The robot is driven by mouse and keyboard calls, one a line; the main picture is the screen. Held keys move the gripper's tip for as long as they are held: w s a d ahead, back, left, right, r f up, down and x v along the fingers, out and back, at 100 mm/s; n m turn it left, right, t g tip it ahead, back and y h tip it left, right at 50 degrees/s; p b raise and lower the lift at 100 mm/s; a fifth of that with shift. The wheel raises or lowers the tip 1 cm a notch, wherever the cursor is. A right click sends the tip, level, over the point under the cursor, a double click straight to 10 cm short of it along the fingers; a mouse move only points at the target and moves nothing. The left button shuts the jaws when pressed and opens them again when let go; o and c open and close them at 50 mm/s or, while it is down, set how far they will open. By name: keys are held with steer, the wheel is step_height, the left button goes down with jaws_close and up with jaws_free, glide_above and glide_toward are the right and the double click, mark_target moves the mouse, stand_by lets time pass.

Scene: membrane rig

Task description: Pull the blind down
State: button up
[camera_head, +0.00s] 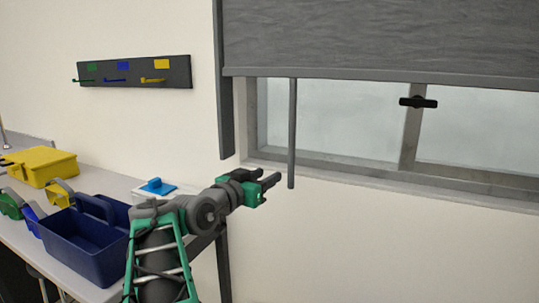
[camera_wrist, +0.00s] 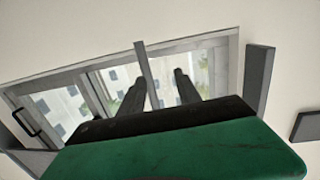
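The grey blind (camera_head: 380,40) hangs over the upper part of the window, its bottom bar (camera_head: 370,76) level across the frame. A thin grey rod (camera_head: 292,135) hangs straight down from the bar near its left end. My gripper (camera_head: 275,180) is just left of the rod's lower end and looks apart from it. In the wrist view, my two fingers (camera_wrist: 158,92) are spread, with the rod (camera_wrist: 148,70) showing between them in the picture, seemingly beyond the tips. The wrist view does not show the blind clearly.
The window (camera_head: 340,120) has a black handle (camera_head: 418,102) on its middle post. A dark vertical rail (camera_head: 225,90) stands left of the window. A table at left holds a blue caddy (camera_head: 90,235) and a yellow box (camera_head: 40,165). A hook rack (camera_head: 134,71) is on the wall.

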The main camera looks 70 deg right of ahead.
mark_target(289, 163)
steer(key=s, duration=0.1)
steer(key=s+d+r+g, duration=0.1)
steer(key=s+r+m, duration=0.1)
steer(key=shift+d+r+g, duration=0.1)
steer(key=shift+d+g, duration=0.15)
steer(key=shift+g, duration=0.05)
steer(key=x, duration=0.7)
steer(key=shift+w+p, duration=0.1)
steer(key=shift+p, duration=0.2)
steer(key=shift+a, duration=0.1)
jaws_close()
stand_by(0.4)
